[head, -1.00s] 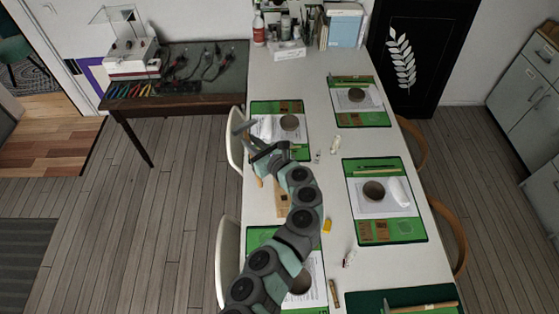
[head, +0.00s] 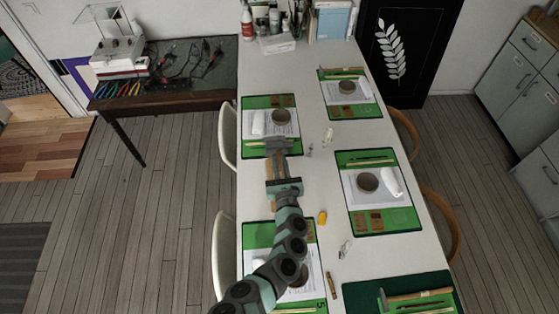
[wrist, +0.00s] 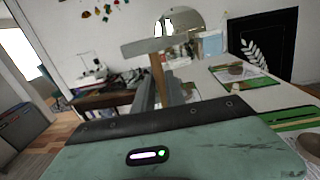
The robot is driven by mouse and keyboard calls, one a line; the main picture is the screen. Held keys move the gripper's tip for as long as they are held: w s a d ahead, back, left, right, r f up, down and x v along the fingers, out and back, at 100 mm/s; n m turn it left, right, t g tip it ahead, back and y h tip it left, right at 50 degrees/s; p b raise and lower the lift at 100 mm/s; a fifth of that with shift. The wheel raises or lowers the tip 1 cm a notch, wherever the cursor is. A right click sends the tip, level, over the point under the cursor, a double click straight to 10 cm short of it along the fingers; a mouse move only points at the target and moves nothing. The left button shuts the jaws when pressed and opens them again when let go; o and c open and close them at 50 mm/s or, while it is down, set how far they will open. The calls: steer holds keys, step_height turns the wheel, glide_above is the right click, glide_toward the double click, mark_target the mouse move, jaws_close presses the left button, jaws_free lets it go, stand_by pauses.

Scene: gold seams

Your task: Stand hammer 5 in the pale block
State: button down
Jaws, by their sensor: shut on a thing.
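My gripper (head: 284,170) is shut on a hammer and holds it over the left side of the long white table. In the wrist view, the hammer (wrist: 157,72) stands head up, with a grey metal crosshead and a wooden handle between the grey fingers (wrist: 159,95). No number is readable on it. A pale wooden block (head: 277,205) lies on the table beneath my wrist and is mostly hidden by it. I cannot tell whether the hammer touches the block.
Green mats (head: 248,149) with papers and round brown pieces line both table sides. A yellow item (head: 322,217) and small bottles (head: 328,136) stand along the middle. Another hammer (head: 418,297) lies on the dark green mat. White chairs flank the left edge.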

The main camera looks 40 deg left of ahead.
steer(key=shift+f+b, duration=0.65)
steer(key=shift+f, duration=0.25)
steer(key=shift+f+b, duration=2.35)
steer(key=shift+f, duration=0.3)
steer(key=c, duration=1.3)
jaws_free()
steer(key=shift+s+d, duration=0.1)
steer(key=shift+d, duration=0.05)
steer(key=p+v, duration=0.3)
steer(key=v, duration=0.5)
steer(key=shift+s+d+p, duration=0.3)
